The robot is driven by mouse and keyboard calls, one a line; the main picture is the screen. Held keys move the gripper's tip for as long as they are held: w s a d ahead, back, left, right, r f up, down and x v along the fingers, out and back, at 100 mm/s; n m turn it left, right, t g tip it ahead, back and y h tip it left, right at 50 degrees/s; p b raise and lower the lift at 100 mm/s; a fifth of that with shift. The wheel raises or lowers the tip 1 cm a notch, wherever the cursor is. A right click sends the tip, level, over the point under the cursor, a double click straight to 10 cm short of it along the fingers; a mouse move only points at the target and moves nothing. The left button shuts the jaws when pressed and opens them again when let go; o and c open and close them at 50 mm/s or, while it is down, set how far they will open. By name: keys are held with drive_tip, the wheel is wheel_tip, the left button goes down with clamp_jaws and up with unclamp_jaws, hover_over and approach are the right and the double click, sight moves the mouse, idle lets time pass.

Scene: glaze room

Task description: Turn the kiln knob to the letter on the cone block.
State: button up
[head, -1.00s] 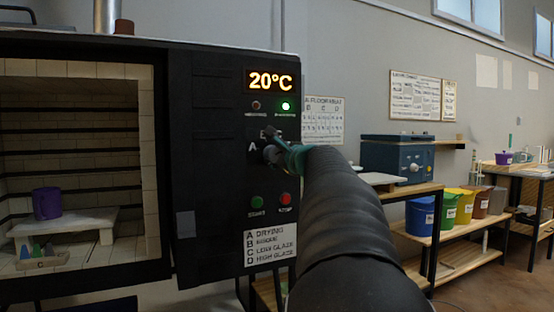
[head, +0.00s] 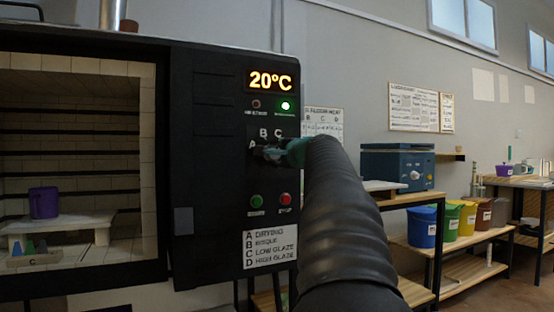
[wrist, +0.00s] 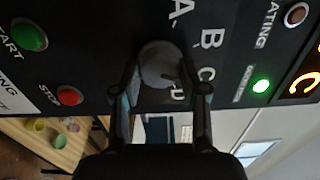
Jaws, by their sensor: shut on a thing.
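The cone block (head: 34,261) sits on the kiln floor at lower left, with small coloured cones on it and the letter C on its front. The kiln knob (wrist: 157,64) is a round grey knob on the black panel. Letters A, B, C and D curve around it. My gripper (wrist: 160,90) is shut on the knob, one finger on each side. In the head view my gripper (head: 272,152) hides most of the knob and the D. A dark mark shows on the knob's side towards C and D; I cannot tell exactly which letter it points at.
The kiln chamber is open at left, with a purple pot (head: 44,202) on a shelf. The display (head: 271,80) reads 20°C and a green lamp is lit. Start (head: 256,201) and stop (head: 285,199) buttons sit below the knob. A bench with a blue box (head: 398,167) stands right.

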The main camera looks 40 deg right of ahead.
idle(0.3)
drive_tip(key=o, duration=1.1)
drive_tip(key=shift+o, duration=0.2)
drive_tip(key=v, duration=1.2)
